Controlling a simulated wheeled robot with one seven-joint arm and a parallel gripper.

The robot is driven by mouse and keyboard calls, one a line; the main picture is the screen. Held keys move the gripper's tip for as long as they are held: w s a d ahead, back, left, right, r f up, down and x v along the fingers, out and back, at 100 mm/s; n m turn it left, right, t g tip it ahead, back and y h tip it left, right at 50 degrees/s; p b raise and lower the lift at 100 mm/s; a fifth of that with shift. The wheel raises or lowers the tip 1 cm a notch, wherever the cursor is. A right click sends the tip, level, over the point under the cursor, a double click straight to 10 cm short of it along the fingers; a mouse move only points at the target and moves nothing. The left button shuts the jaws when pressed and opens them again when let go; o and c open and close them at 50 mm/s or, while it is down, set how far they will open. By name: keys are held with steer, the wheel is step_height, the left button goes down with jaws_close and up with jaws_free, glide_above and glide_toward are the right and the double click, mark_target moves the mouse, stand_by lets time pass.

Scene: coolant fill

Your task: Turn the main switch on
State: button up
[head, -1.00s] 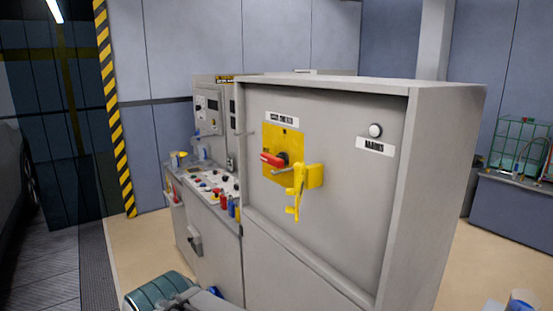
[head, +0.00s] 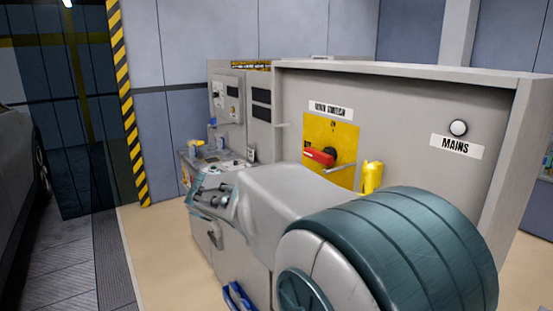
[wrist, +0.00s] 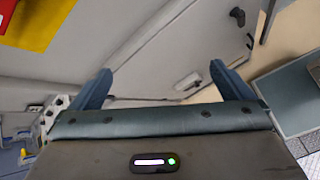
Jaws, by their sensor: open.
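The main switch has a red handle (head: 319,156) on a yellow plate (head: 345,135) on the grey cabinet front. The handle lies about level and points left, towards a small mark that looks like OFF. A yellow part (head: 371,176) beside the plate is partly hidden by my arm. In the wrist view, part of the yellow plate (wrist: 66,22) and a red area (wrist: 25,18) show at the top left. My gripper (wrist: 160,88) is open and empty, its two blue fingers wide apart. In the head view, blue parts of it (head: 238,297) show low, below the switch.
A pale round lamp (head: 458,128) sits above the MAINS label (head: 457,146). A bench with controls (head: 215,160) adjoins the cabinet on the left. A car (head: 20,190) stands at the far left. My arm covers much of the cabinet's lower front.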

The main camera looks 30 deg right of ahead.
steer(key=w+d+r+n+h, duration=0.3)
steer(key=w+r+n+h, duration=0.1)
steer(key=w, duration=0.3)
steer(key=n+h, duration=0.3)
steer(key=h, duration=0.1)
glide_toward(315, 157)
steer(key=d+p, duration=0.1)
steer(key=d, duration=0.2)
steer(key=d+p, duration=0.1)
steer(key=d, duration=0.1)
steer(key=d+p, duration=0.2)
steer(key=d, duration=0.1)
steer(key=shift+w+d, duration=0.25)
steer(key=shift+d, duration=0.05)
